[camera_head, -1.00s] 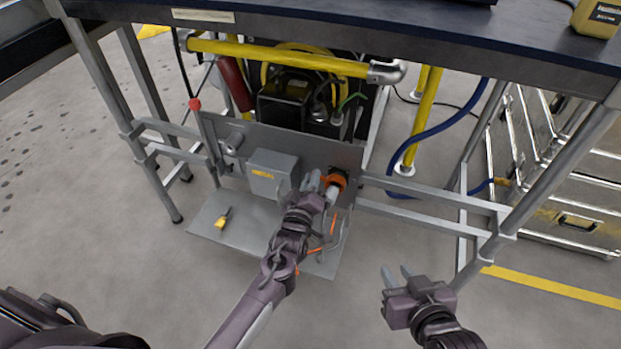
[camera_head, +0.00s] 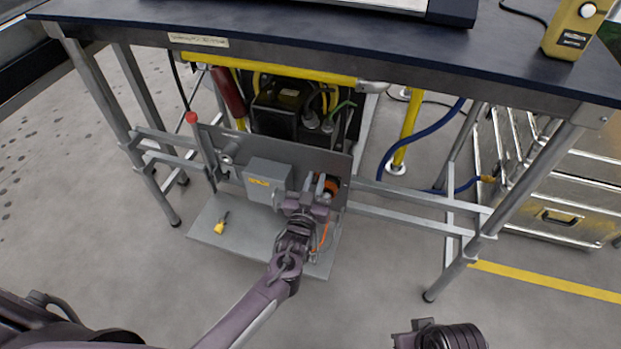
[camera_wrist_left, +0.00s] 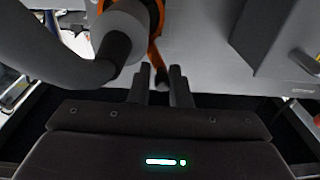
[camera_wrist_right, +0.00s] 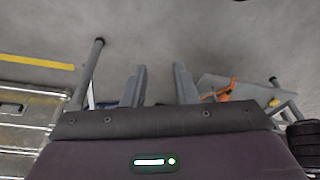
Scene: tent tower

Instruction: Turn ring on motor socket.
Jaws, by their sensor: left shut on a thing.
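The orange ring (camera_head: 331,187) sits around the motor socket on the grey upright panel, partly hidden behind my left gripper in the head view. In the left wrist view, the ring (camera_wrist_left: 158,18) surrounds a grey plug (camera_wrist_left: 122,25) with a thick dark cable. A narrow orange piece with a dark end runs from the ring down between my left fingertips. My left gripper (camera_head: 314,187) is shut on this piece, beside and below the plug. My right gripper (camera_wrist_right: 160,78) is open and empty; its fingers are out of the head view.
A grey box (camera_head: 268,180) with a yellow label is on the panel left of the ring. A yellow tag (camera_head: 221,224) lies on the base plate (camera_head: 240,243). The dark tabletop (camera_head: 300,37) overhangs the panel. Table legs and rails stand at both sides.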

